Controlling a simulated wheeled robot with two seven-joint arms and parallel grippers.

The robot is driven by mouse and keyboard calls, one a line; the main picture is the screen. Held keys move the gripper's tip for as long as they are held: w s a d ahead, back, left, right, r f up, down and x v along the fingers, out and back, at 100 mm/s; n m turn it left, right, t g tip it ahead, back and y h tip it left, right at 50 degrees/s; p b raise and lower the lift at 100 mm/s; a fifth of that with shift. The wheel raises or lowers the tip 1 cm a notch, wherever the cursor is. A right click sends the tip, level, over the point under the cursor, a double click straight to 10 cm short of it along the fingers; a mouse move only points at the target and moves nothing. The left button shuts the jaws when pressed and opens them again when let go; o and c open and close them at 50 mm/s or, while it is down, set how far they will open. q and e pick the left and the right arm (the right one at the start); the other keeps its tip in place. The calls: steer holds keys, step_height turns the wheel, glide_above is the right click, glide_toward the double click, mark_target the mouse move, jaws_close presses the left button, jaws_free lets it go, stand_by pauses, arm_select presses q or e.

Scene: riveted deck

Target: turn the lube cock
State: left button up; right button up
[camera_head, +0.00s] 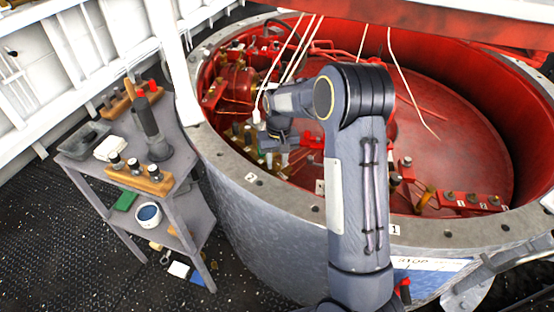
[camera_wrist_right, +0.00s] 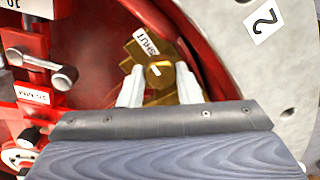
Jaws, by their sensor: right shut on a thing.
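The lube cock (camera_wrist_right: 160,73) is a brass fitting with a white SHUT label, inside the red well near its pale rim in the right wrist view. My right gripper (camera_wrist_right: 160,84) has its two pale fingers on either side of the brass part and is shut on it. In the head view my right arm reaches over the rim, and its wrist hides the cock and fingertips. My left gripper is not in view.
The round well's grey rim (camera_head: 216,138) surrounds red machinery and pipes. In the right wrist view, a red fixture with a grey lever (camera_wrist_right: 48,68) stands left of the cock. A grey bench (camera_head: 85,165) with tools stands at left. Pale cords (camera_head: 410,88) hang over the well.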

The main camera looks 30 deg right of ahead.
mark_target(278, 162)
stand_by(0.3)
steer(key=o, duration=1)
steer(key=shift+c, duration=0.2)
steer(key=shift+r, duration=0.15)
step_height(278, 162, up, 7)
steer(key=shift+d, duration=0.15)
steer(key=shift+r, duration=0.3)
